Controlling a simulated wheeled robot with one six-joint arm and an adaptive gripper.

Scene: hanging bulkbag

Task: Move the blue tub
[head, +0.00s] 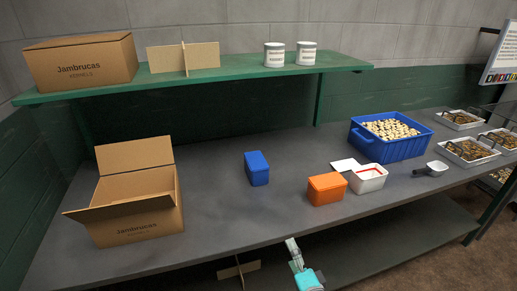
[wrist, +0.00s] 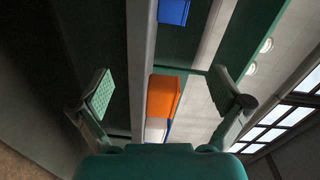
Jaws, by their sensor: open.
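The blue tub (head: 257,168) stands upright on the grey table, near its middle. It also shows at the top of the wrist view (wrist: 173,11), partly cut off. My gripper (head: 292,243) is at the table's front edge in the head view, well in front of and apart from the blue tub. In the wrist view my gripper (wrist: 168,92) has its two fingers spread wide with nothing between them touching. An orange tub (head: 327,189) stands to the right of the blue tub and also shows in the wrist view (wrist: 163,97).
An open cardboard box (head: 140,225) stands on the left of the table (head: 215,215). Right of the orange tub are a white tub (head: 367,179), a large blue crate (head: 375,150) of pale pieces and a scoop (head: 433,169). A green shelf (head: 220,75) overhangs the back.

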